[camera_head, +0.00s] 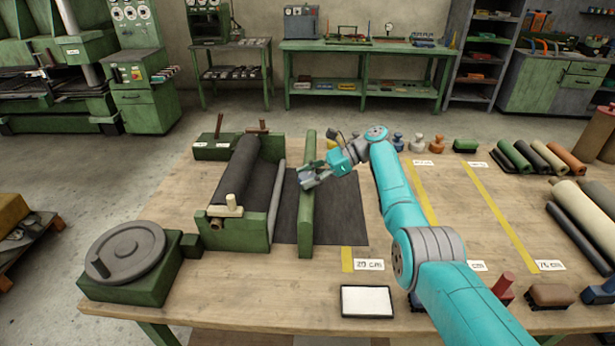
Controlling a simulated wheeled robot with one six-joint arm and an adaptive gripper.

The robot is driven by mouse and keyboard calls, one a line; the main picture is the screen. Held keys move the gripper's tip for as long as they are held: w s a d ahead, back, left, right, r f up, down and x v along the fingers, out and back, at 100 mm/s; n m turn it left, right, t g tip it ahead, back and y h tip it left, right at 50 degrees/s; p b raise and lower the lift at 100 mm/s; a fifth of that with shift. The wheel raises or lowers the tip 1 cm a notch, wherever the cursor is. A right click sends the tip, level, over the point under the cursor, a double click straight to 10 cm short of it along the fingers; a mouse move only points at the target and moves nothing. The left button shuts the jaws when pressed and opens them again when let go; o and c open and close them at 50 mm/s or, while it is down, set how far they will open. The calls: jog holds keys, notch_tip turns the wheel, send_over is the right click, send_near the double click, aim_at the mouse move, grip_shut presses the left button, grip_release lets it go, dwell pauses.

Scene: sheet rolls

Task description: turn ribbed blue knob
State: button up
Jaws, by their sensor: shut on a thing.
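My gripper (308,178) is at the end of the teal arm, over the long green bar (306,220) that crosses the dark sheet (342,205). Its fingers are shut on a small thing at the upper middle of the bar. The fingers hide most of it, and I cannot make out its colour or ribs. No ribbed blue knob shows clearly elsewhere. The green roll stand (255,225) with its dark roll (240,172) is just left of the bar.
A grey handwheel (126,252) on a green block is at the front left. A framed white panel (367,301) lies at the front. Small coloured pieces (417,143) stand behind my arm. Several rolls (530,156) lie at the right. Bare wood lies between the yellow strips.

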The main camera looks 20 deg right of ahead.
aim_at(308, 175)
jog(key=shift+f+n+g, duration=0.15)
jog(key=shift+n+g, duration=0.25)
jog(key=shift+g, duration=0.1)
dwell(0.4)
jog(key=o, duration=1.2)
jog(key=shift+c, duration=0.2)
notch_tip(308, 175, up, 10)
jog(key=shift+r, duration=0.1)
